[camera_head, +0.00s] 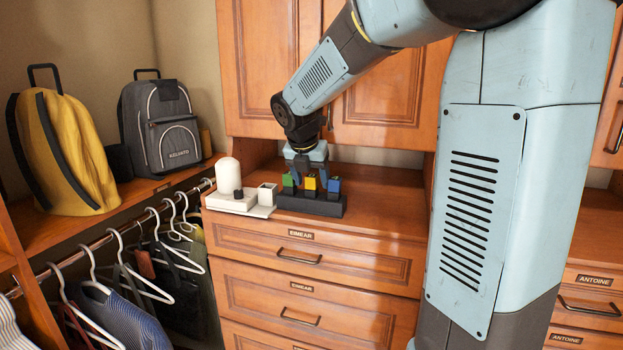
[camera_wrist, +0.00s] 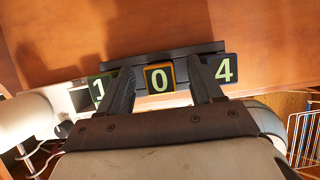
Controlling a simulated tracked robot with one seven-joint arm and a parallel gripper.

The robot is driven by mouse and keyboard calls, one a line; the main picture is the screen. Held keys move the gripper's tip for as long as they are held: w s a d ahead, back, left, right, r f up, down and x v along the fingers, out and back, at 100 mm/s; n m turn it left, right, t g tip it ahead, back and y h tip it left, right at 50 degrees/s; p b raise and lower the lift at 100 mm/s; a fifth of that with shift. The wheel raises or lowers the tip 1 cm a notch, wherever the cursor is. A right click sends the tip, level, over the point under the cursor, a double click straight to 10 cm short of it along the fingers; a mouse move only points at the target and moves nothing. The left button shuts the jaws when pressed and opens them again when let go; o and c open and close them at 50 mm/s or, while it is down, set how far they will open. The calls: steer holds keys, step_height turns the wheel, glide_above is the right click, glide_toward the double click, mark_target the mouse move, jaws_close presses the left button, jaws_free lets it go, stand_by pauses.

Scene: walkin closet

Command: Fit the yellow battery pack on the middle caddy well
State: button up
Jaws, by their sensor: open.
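The black caddy (camera_head: 310,206) stands on the wooden counter; its dark bar also shows in the wrist view (camera_wrist: 165,55). The yellow battery pack (camera_head: 310,184) stands upright at the caddy's middle, between a green pack (camera_head: 288,182) and a blue pack (camera_head: 334,185). In the wrist view the yellow pack's top (camera_wrist: 159,78) reads 0, between tops reading 1 (camera_wrist: 98,90) and 4 (camera_wrist: 226,69). My gripper (camera_head: 311,176) is open above the caddy, pointing down. Its fingers (camera_wrist: 162,82) stand on either side of the yellow pack. How deep the pack sits is hidden.
Left of the caddy a white device with a rounded cylinder (camera_head: 229,176) and a small white box (camera_head: 267,194) stand close by. Cabinet doors (camera_head: 385,98) rise behind. Hangers with clothes (camera_head: 130,260) and a shelf with bags (camera_head: 165,128) are at the left.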

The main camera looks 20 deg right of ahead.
steer(key=shift+r, duration=0.1)
steer(key=v, duration=1.3)
steer(key=shift+s+a+r, duration=0.15)
steer(key=shift+r, duration=0.05)
steer(key=s+d+f+m+y, duration=0.1)
steer(key=s+f+m, duration=0.4)
steer(key=s+m, duration=0.6)
steer(key=s+d+f+m+t+y, duration=0.1)
steer(key=s+f+m, duration=0.5)
steer(key=s+m, duration=0.6)
steer(key=d+m+y, duration=0.1)
steer(key=d+m, duration=0.1)
steer(key=m, duration=0.3)
steer(key=shift+s+m+t, duration=0.15)
steer(key=shift+m+t, duration=0.15)
steer(key=shift+m, duration=0.1)
